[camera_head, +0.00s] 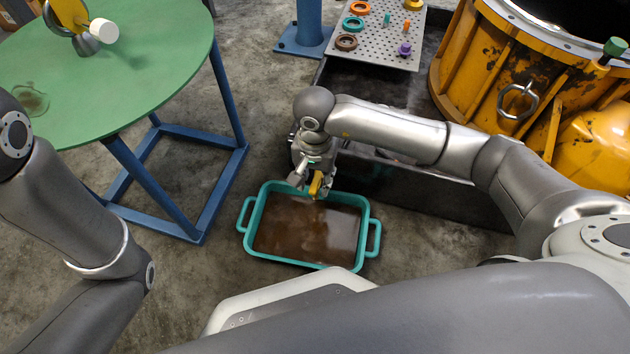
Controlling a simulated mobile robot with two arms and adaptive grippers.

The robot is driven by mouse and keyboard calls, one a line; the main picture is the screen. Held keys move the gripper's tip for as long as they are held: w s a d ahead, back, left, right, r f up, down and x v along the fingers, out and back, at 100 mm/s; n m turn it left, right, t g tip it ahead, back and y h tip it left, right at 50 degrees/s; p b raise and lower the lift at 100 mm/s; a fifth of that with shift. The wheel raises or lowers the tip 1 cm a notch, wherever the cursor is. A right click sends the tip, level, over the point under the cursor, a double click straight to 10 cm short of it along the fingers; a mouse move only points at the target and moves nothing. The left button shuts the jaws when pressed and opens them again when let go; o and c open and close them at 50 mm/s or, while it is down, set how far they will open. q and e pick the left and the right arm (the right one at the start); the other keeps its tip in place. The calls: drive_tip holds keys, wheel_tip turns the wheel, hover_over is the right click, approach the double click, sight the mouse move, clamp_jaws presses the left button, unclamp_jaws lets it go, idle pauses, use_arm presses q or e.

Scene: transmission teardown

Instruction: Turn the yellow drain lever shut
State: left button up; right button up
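The yellow drain lever (316,184) is a small yellow piece above the far edge of the teal tray. My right gripper (312,184) points down at it, with its fingers spread on either side. The lever lies nearer the right finger, and a gap shows on the left. Contact with the right finger cannot be made out. The drain valve behind the lever is hidden by my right gripper and wrist. My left arm is at the left side of the picture; its gripper is not in view.
The teal tray (370,215) holds brown fluid on the floor. A dark bench (455,200) stands right of the gripper. A green round table (150,70) stands left. A perforated plate (385,42) with coloured rings and a yellow housing (480,70) are behind.

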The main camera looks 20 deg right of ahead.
clamp_jaws()
idle(0.3)
